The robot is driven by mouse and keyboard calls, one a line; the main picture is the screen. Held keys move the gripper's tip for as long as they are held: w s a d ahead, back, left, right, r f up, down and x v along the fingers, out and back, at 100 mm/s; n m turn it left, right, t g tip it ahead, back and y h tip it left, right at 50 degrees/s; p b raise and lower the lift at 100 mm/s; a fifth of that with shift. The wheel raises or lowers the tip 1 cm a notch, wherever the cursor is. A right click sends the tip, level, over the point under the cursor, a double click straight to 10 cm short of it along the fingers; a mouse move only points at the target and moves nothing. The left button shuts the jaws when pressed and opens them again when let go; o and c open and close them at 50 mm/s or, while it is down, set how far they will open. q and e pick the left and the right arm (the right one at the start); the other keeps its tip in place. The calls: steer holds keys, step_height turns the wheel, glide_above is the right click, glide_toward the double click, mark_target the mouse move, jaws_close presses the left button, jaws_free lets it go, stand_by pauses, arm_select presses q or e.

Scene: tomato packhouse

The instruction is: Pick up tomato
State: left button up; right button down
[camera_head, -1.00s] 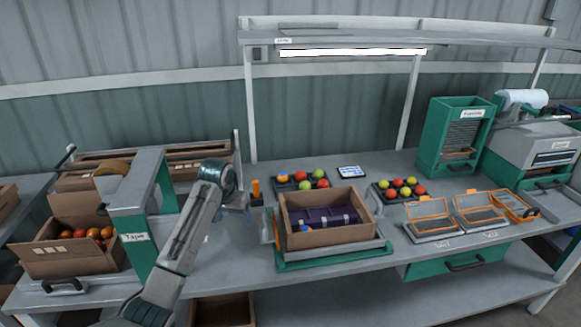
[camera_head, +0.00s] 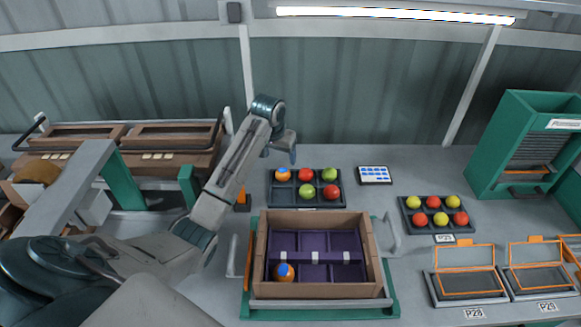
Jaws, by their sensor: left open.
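Several tomatoes sit in a dark compartment tray (camera_head: 270,203) at the back middle of the bench: an orange one with a blue mark (camera_head: 283,174), red ones (camera_head: 306,174) (camera_head: 331,192) and green ones (camera_head: 329,174) (camera_head: 307,191). Its front-left compartment is empty. My left gripper (camera_head: 290,155) is open and empty, above and behind this tray. Another orange tomato with a blue mark (camera_head: 284,272) sits in the front-left compartment of a purple divider (camera_head: 316,240) inside a cardboard box (camera_head: 372,255). My right gripper is out of view.
The box stands on a green-based stand (camera_head: 392,300). A second tray (camera_head: 405,222) with yellow and red tomatoes is at the right, near a small tablet (camera_head: 374,175). Orange-framed cases (camera_head: 467,270) stand front right; a green cabinet (camera_head: 520,140) stands behind. My left arm crosses the left side.

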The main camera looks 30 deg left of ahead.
mark_target(282, 170)
arm_select(q)
steer(key=p+x, duration=0.1)
steer(key=x, duration=0.3)
steer(key=shift+s+f, duration=0.1)
steer(key=shift+s, duration=0.05)
steer(key=shift+f, duration=0.35)
steer(key=shift+w+a+f+p, duration=0.15)
steer(key=shift+w+f+p, duration=0.35)
steer(key=shift+f, duration=0.1)
steer(key=p+x, duration=0.1)
steer(key=x, duration=0.2)
steer(key=shift+a, duration=0.1)
steer(key=shift+w+f, duration=0.15)
steer(key=shift+f, duration=0.35)
steer(key=c, duration=0.8)
